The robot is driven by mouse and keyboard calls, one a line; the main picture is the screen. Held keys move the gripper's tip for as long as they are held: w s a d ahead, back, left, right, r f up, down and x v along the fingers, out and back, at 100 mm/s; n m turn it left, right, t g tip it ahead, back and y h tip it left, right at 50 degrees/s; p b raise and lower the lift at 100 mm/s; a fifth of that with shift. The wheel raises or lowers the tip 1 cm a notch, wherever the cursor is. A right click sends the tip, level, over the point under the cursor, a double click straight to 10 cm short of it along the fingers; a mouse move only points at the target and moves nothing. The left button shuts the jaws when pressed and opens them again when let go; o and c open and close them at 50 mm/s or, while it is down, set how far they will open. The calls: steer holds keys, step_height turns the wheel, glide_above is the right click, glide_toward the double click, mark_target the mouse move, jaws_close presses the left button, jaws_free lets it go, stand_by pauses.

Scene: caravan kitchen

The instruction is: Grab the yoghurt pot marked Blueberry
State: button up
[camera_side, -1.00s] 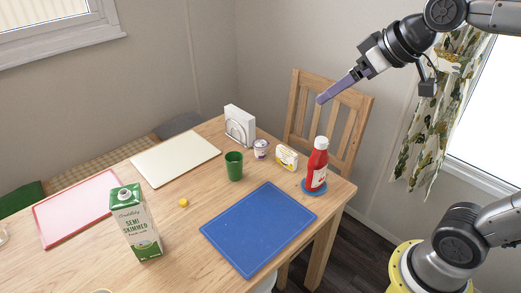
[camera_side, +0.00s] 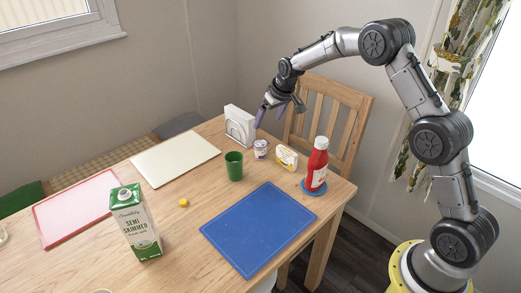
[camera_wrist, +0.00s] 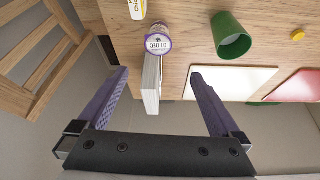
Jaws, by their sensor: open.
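The yoghurt pot (camera_side: 261,150) is small and white with a purple band. It stands upright on the table between the green cup and the butter pack; its flavour name is too small to read. In the wrist view the pot (camera_wrist: 158,42) shows its lid with "01 DEC" on it, beyond my fingertips and roughly centred between them. My gripper (camera_side: 271,113), with purple fingers, is open and empty above the table's back edge, above and behind the pot. In the wrist view the gripper (camera_wrist: 158,72) has its fingers wide apart, not touching the pot.
A white napkin holder (camera_side: 239,126) stands close behind the pot and shows between my fingers in the wrist view. A green cup (camera_side: 234,166), a butter pack (camera_side: 286,158) and a ketchup bottle (camera_side: 317,165) are nearby. A wooden chair (camera_side: 335,115) stands behind the table.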

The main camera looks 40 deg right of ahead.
glide_above(261, 144)
steer(key=s, duration=0.2)
step_height(261, 144, down, 9)
steer(key=shift+r, duration=0.1)
steer(key=shift+x, duration=2.9)
steer(key=shift+s+a, duration=0.1)
steer(key=c, duration=1.5)
steer(key=shift+r, duration=0.1)
